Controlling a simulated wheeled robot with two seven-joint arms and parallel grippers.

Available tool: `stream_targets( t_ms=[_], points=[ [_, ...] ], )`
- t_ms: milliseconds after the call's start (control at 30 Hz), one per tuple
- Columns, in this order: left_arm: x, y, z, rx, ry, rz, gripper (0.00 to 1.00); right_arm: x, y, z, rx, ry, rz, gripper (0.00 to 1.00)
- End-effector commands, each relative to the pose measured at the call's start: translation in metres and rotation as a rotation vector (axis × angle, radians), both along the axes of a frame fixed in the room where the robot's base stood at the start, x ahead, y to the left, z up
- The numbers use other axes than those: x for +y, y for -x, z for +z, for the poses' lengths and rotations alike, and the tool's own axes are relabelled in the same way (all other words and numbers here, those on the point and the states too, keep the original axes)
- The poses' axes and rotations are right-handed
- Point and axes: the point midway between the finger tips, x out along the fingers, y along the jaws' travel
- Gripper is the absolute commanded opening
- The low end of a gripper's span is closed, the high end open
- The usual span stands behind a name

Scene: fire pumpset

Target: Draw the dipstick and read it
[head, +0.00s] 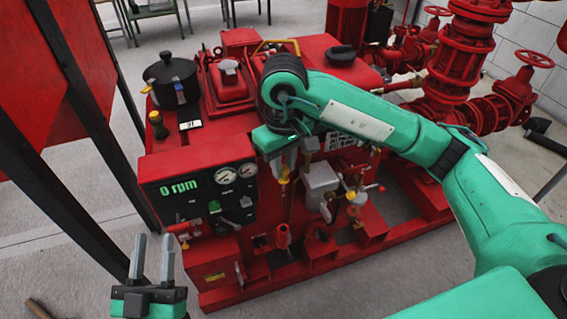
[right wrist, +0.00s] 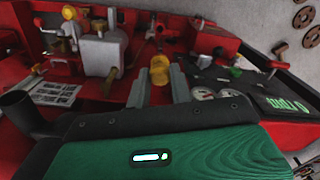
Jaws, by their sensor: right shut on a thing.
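My right gripper (head: 285,168) is over the front of the red pumpset, just right of the gauge panel, fingers pointing down. It is shut on a small yellow handle, which I take to be the dipstick's (head: 284,180); the handle also shows between the grey fingers in the right wrist view (right wrist: 159,70). A thin dark line runs down below the handle, but I cannot tell how much of the stick is out of its tube, and no marks are readable. My left gripper (head: 152,258) is open and empty at the lower left, in front of the pumpset.
The gauge panel (head: 200,190) reads 0 rpm. A white box (head: 320,180) and small valves stand close right of my right gripper. A black pot (head: 171,80) sits on the pumpset. Dark posts (head: 75,130) stand at left.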

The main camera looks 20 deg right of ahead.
Motion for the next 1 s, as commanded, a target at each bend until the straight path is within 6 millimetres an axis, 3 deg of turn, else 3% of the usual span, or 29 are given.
stream_targets(
  t_ms=[167, 1000],
  points=[
    [0.000, 0.000, 0.000, 0.000, 0.000, 0.000, 0.36, 0.000, 0.005, 0.002, -0.001, 0.000, 0.000, 0.09],
    [0.000, 0.000, 0.003, 0.000, 0.000, 0.000, 0.36, -0.002, 0.070, 0.018, -0.001, 0.000, 0.001, 0.09]
  ],
)
